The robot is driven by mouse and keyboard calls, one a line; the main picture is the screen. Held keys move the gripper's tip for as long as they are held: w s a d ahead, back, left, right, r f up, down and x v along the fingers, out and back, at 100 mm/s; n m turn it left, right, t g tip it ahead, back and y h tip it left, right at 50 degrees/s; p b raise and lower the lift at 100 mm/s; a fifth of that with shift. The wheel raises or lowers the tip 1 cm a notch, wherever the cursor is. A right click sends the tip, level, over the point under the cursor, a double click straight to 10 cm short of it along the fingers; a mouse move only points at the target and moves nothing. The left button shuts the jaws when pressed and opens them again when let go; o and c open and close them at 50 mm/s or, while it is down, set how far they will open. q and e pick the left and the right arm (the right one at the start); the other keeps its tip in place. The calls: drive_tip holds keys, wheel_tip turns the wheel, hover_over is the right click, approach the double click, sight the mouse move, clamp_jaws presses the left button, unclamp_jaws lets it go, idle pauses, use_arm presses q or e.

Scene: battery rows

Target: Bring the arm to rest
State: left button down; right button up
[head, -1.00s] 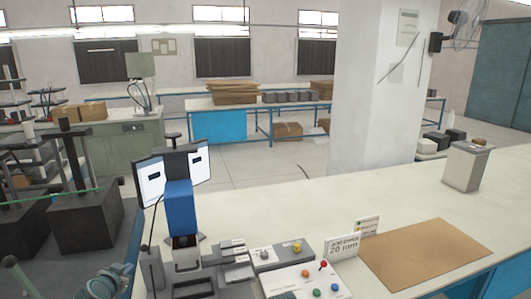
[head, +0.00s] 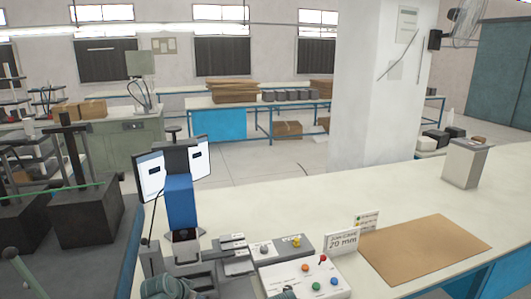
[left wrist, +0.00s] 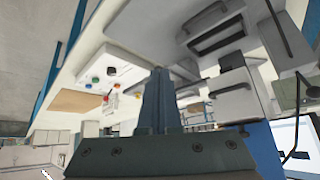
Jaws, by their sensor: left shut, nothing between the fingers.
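My left gripper (left wrist: 158,72) shows in the left wrist view, with its two blue-grey fingers together and nothing between them. In the head view part of my left arm (head: 168,287) is at the bottom edge, in front of the blue press-like machine (head: 181,205). I cannot make out the fingers clearly there. My right gripper is in neither view.
A white control box (head: 305,277) with coloured buttons stands on the bench, beside a "20 mm" card (head: 343,242). A brown mat (head: 425,255) lies to the right. A grey box (head: 464,165) stands farther back. The bench between them is clear.

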use_arm(q)
drive_tip(key=s+d+f+g+y+b, duration=0.1)
drive_tip(key=s+d+f+g+y, duration=0.1)
drive_tip(key=s+d, duration=0.5)
drive_tip(key=s+d+f+g+y+b, duration=0.1)
drive_tip(key=s+d+f+g, duration=0.4)
drive_tip(key=s, duration=0.5)
drive_tip(key=d, duration=0.2)
drive_tip(key=shift+s+d+n+y, duration=0.25)
drive_tip(key=shift+d+n+y, duration=0.05)
drive_tip(key=shift+y, duration=0.1)
idle(0.6)
